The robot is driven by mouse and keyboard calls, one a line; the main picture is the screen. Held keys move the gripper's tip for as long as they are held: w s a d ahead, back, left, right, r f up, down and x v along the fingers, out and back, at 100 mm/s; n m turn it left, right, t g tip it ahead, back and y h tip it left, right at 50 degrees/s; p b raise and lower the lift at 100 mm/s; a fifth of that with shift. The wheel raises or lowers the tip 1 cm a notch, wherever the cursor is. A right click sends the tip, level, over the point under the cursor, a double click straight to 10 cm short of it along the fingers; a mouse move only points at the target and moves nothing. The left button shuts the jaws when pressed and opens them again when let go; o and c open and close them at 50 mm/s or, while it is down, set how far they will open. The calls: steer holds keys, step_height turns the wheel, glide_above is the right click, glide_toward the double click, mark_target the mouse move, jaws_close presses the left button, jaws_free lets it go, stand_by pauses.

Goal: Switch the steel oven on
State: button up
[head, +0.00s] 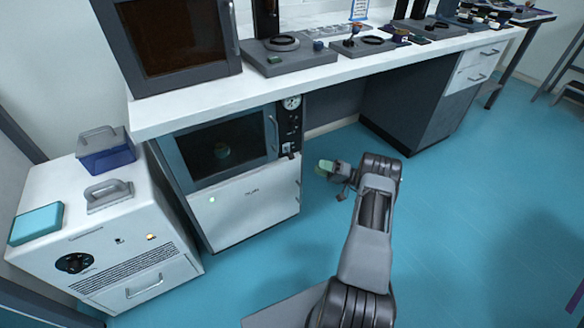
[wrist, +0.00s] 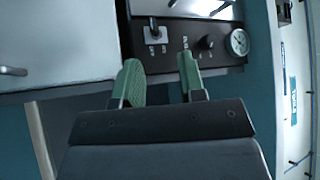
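A steel-framed oven with a dark window (head: 222,148) sits under the white bench. Its black control panel (head: 290,128) is at the right of the door, with a gauge at the top and a switch (head: 288,149) near the bottom. The wrist view shows the panel turned sideways, with the toggle switch (wrist: 154,33) on a light plate marked ON and OFF. I cannot tell which way it is set. My gripper (head: 327,168) is just right of the panel's lower end. Its green fingers (wrist: 158,63) are apart and empty, with the switch beyond the gap, apparently not touched.
A knob (wrist: 206,43) and the gauge (wrist: 238,42) lie beside the switch. The white bench top (head: 330,72) overhangs the oven. A white cabinet (head: 110,235) with a dial stands at left. The blue floor (head: 460,200) to the right is clear.

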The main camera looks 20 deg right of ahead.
mark_target(292, 157)
steer(key=shift+t, duration=0.7)
steer(key=x, duration=0.4)
steer(key=f+b+x, duration=0.1)
steer(key=x, duration=0.6)
steer(key=shift+w+a+f+b, duration=0.15)
steer(key=shift+w+a+b, duration=0.15)
steer(key=shift+w+a, duration=0.15)
steer(key=shift+c, duration=0.5)
jaws_close()
